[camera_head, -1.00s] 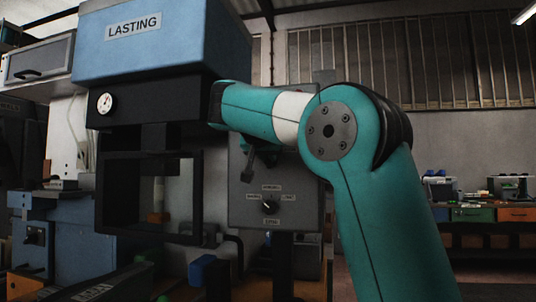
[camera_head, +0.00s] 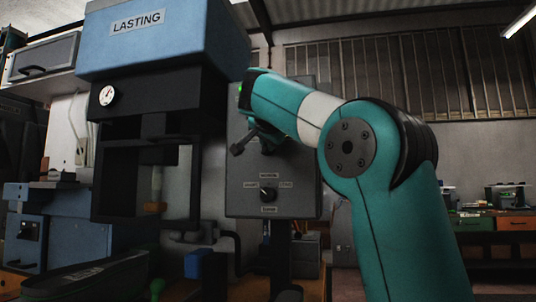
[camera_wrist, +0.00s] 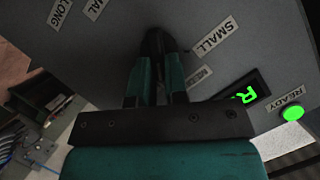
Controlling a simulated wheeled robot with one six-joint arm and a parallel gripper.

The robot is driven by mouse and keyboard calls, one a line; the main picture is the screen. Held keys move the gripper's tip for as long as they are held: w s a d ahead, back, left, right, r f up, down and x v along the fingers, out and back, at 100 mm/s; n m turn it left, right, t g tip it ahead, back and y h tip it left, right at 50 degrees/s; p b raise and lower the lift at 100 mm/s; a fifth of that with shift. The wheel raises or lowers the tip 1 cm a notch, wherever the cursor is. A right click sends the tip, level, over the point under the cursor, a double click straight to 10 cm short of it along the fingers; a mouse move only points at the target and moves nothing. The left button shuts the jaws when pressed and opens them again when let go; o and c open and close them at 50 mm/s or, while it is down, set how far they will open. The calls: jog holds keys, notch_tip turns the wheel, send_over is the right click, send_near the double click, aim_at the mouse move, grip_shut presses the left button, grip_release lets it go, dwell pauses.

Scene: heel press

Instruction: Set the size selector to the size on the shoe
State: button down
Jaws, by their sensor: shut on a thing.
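The size selector's dark knob (camera_wrist: 153,36) is on the grey panel (camera_wrist: 240,60). My gripper (camera_wrist: 155,48) is shut on it; the fingers cover most of it. In the wrist view a SMALL label (camera_wrist: 214,36) is right of the fingers, with a partly hidden label beginning MEDI (camera_wrist: 199,76) below it. In the head view my arm covers the upper panel where my gripper works. A dark, long object (camera_head: 85,272), perhaps the shoe, lies at the lower left; I cannot read a size on it.
A second knob (camera_head: 268,194) with labels around it sits lower on the panel. A green READY light (camera_wrist: 292,113) glows beside a display (camera_wrist: 240,96) showing a cut-off green R. The blue-and-black LASTING press (camera_head: 165,45) stands left. A blue block (camera_head: 199,264) is below.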

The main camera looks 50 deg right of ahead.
jog(key=shift+s+f+m+t+b, duration=0.15)
jog(key=shift+f+m+t+b, duration=0.2)
jog(key=shift+m+b, duration=0.55)
jog(key=shift+r, duration=0.15)
jog(key=c, duration=1.1)
grip_release()
jog(key=shift+c, duration=0.2)
jog(key=shift+r, duration=0.1)
jog(key=p+v, duration=0.3)
jog(key=v, duration=1.4)
jog(key=shift+s, duration=0.25)
